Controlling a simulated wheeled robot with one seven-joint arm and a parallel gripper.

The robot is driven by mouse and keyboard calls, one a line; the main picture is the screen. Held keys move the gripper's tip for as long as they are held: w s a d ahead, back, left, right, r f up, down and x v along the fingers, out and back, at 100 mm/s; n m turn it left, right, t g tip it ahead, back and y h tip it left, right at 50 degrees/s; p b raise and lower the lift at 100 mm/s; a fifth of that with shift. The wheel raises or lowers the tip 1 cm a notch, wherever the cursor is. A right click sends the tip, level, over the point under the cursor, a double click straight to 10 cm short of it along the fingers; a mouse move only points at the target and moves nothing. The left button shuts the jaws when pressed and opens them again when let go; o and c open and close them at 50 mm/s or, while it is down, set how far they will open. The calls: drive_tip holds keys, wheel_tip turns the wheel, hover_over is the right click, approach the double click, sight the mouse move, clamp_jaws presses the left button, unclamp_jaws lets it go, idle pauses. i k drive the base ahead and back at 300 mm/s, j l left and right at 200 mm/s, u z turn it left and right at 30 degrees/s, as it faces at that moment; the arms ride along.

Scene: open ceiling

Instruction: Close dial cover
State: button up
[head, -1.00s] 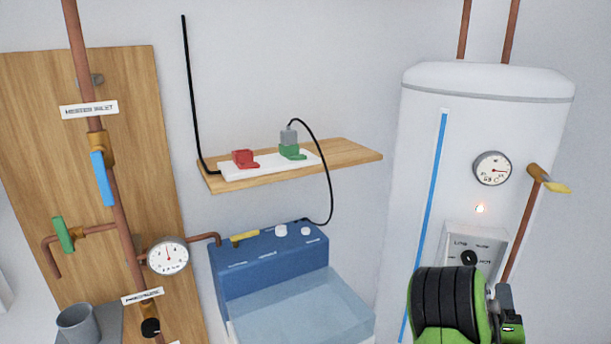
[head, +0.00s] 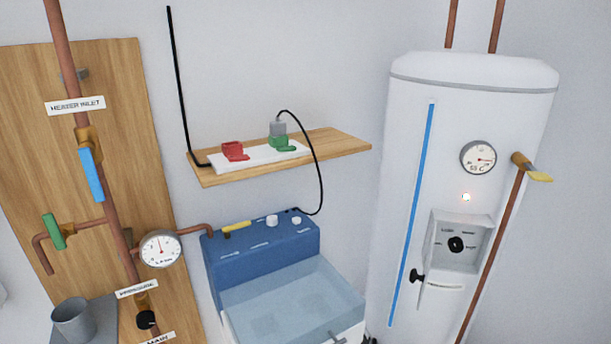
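The black dial (head: 456,244) sits on a pale panel inside a recessed box (head: 487,232) on the front of the white water heater (head: 415,180). The dial face is exposed, with small markings around it. Just below the box is a white piece with a pale slot or lip (head: 440,287), which may be the dial cover hanging open; I cannot tell for sure. A small black knob (head: 416,275) sticks out to the left of it. My gripper is not in view, so its state and hold are hidden.
A round gauge (head: 478,157) and small glowing light (head: 466,197) are above the dial. A copper pipe with a yellow-handled valve (head: 532,172) runs along the heater's right.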

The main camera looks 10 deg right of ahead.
sight(414, 275)
drive_tip(key=i+j+z, duration=0.1)
drive_tip(key=z, duration=0.35)
drive_tip(key=j+z, duration=0.25)
drive_tip(key=z, duration=0.2)
drive_tip(key=i+j+z, duration=0.1)
drive_tip(key=j+z, duration=0.15)
drive_tip(key=z, duration=0.15)
drive_tip(key=u, duration=2.3)
